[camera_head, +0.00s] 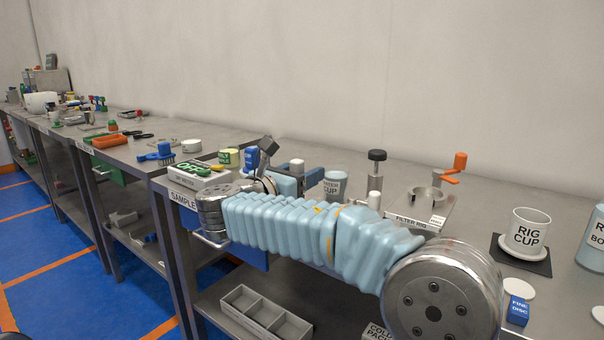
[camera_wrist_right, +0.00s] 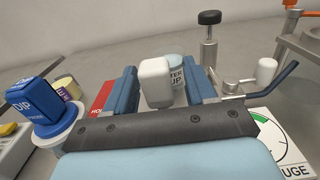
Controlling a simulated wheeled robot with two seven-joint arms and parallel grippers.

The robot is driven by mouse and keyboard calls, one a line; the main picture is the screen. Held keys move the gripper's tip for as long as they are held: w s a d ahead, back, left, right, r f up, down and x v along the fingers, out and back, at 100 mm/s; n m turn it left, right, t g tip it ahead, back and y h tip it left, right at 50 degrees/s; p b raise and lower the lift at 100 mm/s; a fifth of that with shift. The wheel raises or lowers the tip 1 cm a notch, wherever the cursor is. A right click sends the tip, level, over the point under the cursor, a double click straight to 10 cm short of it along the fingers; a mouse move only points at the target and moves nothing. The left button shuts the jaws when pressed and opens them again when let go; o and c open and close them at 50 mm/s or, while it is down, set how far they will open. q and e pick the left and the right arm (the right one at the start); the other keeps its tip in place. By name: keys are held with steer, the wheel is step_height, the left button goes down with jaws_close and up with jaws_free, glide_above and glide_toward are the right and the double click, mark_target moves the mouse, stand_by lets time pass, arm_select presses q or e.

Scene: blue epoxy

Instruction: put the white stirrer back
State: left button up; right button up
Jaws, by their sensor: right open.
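A white rounded block (camera_wrist_right: 155,82), which looks like the top of the white stirrer, stands between the two blue fingers of my right gripper (camera_wrist_right: 160,90). In the head view this white top (camera_head: 297,166) shows just above the right gripper (camera_head: 299,180). The fingers are open, with a visible gap beside the block. Its lower part is hidden by the gripper, so I cannot tell what it stands in. The water cup (camera_head: 334,184) is just beyond; it also shows partly behind the block in the wrist view (camera_wrist_right: 178,86). My left gripper is not in view.
The filter rig (camera_head: 405,217) with its orange crank (camera_head: 459,162) stands right of the gripper, near a black-knobbed post (camera_head: 377,156). A blue DIP block (camera_wrist_right: 37,98) is on the left. The rig cup (camera_head: 528,230) stands farther right. Wall runs behind the bench.

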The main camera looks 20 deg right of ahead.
steer(key=v, duration=1.2)
steer(key=shift+b, duration=0.3)
